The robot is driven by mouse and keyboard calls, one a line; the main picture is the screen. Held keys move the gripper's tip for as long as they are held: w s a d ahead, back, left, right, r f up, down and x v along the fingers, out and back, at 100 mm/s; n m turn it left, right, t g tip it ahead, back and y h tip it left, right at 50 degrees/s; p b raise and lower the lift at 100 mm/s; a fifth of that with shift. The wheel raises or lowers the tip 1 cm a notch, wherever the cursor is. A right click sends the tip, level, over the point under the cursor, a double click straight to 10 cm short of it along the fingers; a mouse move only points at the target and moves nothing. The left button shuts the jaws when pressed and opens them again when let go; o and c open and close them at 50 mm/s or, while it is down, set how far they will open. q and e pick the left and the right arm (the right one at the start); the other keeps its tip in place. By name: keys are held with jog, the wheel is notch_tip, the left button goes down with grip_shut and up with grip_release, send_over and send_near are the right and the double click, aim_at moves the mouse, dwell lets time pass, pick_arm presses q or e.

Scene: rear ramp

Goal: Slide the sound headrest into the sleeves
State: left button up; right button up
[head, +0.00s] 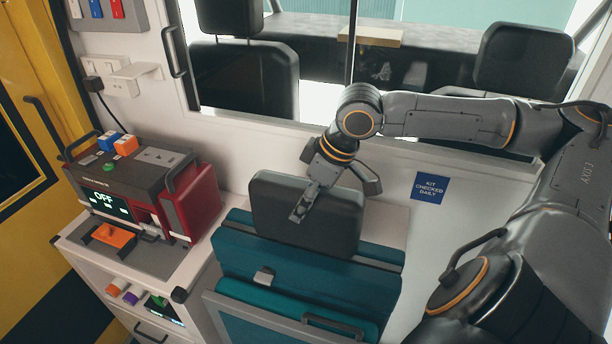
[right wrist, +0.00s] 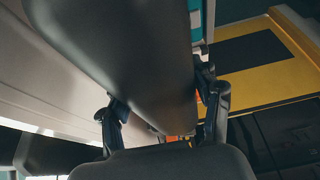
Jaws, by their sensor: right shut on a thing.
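The headrest (head: 325,222) is a dark grey padded block at the top of the teal seat back (head: 300,272). My right gripper (head: 318,192) reaches down from above and is shut on the headrest's upper edge. In the right wrist view the headrest (right wrist: 125,50) fills the space between the two fingers of the right gripper (right wrist: 165,115). The headrest hides the sleeves and any posts, so I cannot tell whether posts are in the sleeves. My left gripper is not in view.
A red and grey powered unit (head: 150,195) stands on a white cabinet (head: 75,240) at the left. A window with dark seats (head: 525,60) beyond it lies behind. A blue sign (head: 430,187) is on the white wall, right of the headrest. A yellow door (head: 35,100) is at far left.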

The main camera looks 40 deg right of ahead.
jog(key=shift+f+b, duration=0.35)
jog(key=shift+f, duration=0.4)
jog(key=o, duration=1.7)
jog(key=shift+o, duration=0.9)
jog(key=shift+s, duration=0.1)
jog(key=v, duration=1.2)
jog(key=shift+a, duration=0.1)
